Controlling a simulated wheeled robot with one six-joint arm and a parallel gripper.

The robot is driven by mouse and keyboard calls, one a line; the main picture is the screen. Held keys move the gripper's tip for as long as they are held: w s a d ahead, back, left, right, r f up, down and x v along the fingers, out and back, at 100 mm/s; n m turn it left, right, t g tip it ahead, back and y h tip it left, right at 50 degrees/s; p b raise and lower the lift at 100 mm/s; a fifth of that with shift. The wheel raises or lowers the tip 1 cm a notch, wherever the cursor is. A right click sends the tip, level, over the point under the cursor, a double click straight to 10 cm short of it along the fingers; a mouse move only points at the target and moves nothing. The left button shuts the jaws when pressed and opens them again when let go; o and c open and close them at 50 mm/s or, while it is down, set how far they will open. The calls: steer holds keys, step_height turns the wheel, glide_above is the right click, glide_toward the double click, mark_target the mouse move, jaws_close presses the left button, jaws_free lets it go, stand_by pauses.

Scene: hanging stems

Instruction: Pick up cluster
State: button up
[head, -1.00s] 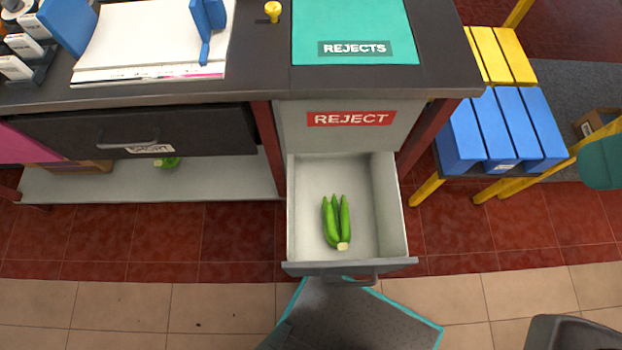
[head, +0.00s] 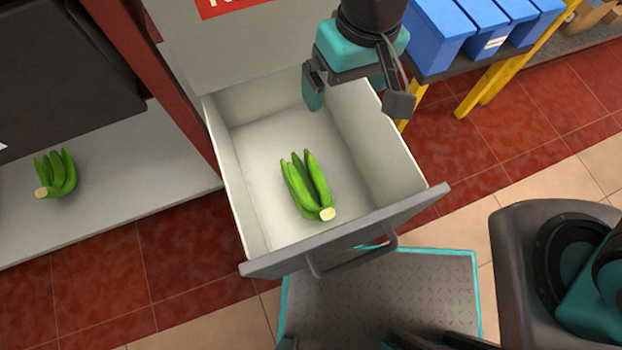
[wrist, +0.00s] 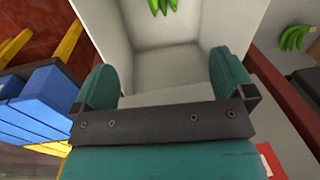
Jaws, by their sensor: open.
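A green banana cluster (head: 308,187) lies on the floor of the open grey drawer (head: 255,235), its pale cut end toward the drawer front. It also shows at the top edge of the wrist view (wrist: 162,6), partly cut off. My gripper (head: 352,98) is above the back right part of the drawer, apart from the cluster. Its two teal fingers are spread with nothing between them, as the wrist view also shows (wrist: 160,80). A second green cluster (head: 57,174) lies on the pale shelf to the left, outside the drawer.
The drawer walls stand around the cluster, and the drawer front with its handle (head: 350,257) is at the near side. Blue bins (head: 430,35) stand on a yellow-legged rack at the upper right. The drawer floor around the cluster is clear.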

steer(key=h+b, duration=0.1)
steer(key=b, duration=0.9)
glide_above(310, 189)
step_height(310, 189, down, 22)
steer(key=shift+t, duration=0.3)
step_height(310, 189, down, 11)
steer(key=b, duration=0.7)
steer(key=shift+d+f, duration=0.1)
steer(key=shift+f, duration=0.05)
step_height(310, 189, down, 6)
steer(key=b, duration=0.5)
steer(key=shift+r, duration=0.25)
steer(key=c, duration=1.1)
steer(key=shift+r, duration=0.1)
step_height(310, 189, up, 20)
steer(key=p, duration=1.1)
steer(key=shift+p, duration=0.35)
